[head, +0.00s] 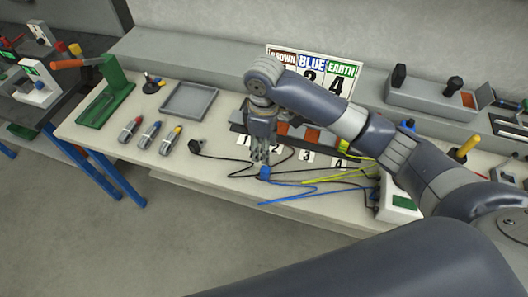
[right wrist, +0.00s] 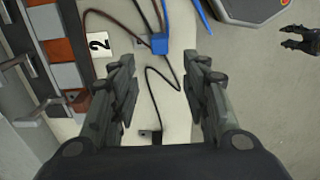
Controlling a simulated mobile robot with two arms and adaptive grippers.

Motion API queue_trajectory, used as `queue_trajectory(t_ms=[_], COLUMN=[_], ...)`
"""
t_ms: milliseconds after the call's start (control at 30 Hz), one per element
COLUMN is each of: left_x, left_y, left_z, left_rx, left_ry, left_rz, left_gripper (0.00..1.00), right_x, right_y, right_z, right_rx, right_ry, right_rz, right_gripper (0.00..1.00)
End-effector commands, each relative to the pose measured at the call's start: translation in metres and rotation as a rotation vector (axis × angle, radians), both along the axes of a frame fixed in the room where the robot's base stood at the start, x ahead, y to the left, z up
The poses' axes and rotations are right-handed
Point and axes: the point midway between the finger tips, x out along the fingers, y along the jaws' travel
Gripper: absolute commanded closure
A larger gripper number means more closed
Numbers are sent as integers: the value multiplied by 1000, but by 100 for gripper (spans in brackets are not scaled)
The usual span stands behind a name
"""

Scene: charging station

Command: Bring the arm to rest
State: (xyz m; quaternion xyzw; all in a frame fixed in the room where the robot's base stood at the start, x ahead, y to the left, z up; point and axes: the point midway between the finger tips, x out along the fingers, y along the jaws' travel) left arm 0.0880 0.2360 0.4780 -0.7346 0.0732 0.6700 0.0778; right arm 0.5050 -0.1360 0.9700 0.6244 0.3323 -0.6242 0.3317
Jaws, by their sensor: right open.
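My right arm (head: 345,125) reaches in from the right of the head view, bent at a joint, with its forearm hanging down. My right gripper (head: 262,158) points down over the workbench, close to a blue connector (head: 265,173) on a cable. In the right wrist view the right gripper (right wrist: 161,75) has its two fingers apart, with nothing held between them. The blue connector (right wrist: 159,43) lies beyond the fingertips. A dark gripper-like shape (right wrist: 300,40) at the right edge may be my left gripper; it is partly cut off.
The workbench (head: 215,185) carries loose black, blue and yellow cables, a grey tray (head: 190,101), several small tools and a green stand (head: 108,92). Number cards, including card 2 (right wrist: 99,41), lie by the slots.

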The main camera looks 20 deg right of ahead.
Motion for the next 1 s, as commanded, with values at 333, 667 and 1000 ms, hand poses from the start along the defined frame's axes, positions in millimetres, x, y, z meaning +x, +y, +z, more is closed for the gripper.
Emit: queue_trajectory(t_ms=[333,667,1000], left_x=[0,0,0], left_y=[0,0,0], left_z=[0,0,0], left_rx=[0,0,0], left_ry=[0,0,-1], left_rz=[0,-1,-2], left_gripper=[56,56,56], right_x=[0,-13,-81], right_y=[0,12,58], right_z=[1,-11,-53], right_rx=[0,30,225], right_ry=[0,-5,-82], right_rz=[-1,2,-116], right_gripper=[57,57,57])
